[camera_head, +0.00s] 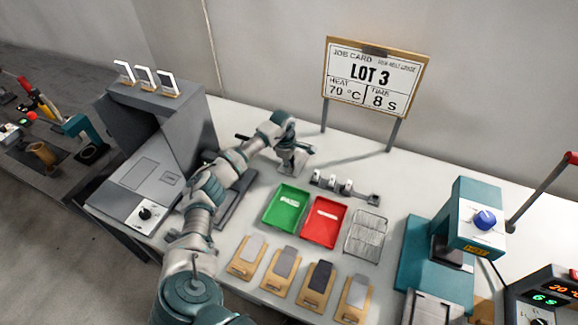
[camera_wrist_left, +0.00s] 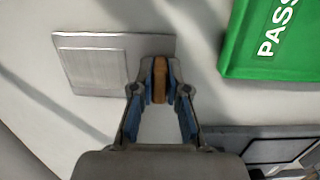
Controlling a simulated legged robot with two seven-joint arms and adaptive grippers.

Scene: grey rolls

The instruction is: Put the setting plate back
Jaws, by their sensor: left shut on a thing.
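The setting plate seems to be the flat grey metal plate with a paler square panel (camera_wrist_left: 92,68) in the left wrist view. A brown upright grip (camera_wrist_left: 159,80) stands at its right end. My left gripper (camera_wrist_left: 160,82) is shut on this brown grip, its fingers on either side. In the head view my left gripper (camera_head: 294,166) is just behind the green tray (camera_head: 271,221), pointing down. The plate is not clear in that view, where the arm blocks part of the bench. Whether it touches the bench I cannot tell. My right gripper is not in view.
A red tray (camera_head: 322,233), wire rack (camera_head: 367,238) and grey bar with white tags (camera_head: 360,195) lie nearby. Several wooden boards with slabs (camera_head: 283,263) line the front. A grey machine (camera_head: 140,185) stands left, a teal press (camera_head: 468,215) right. A job card (camera_head: 374,78) stands behind.

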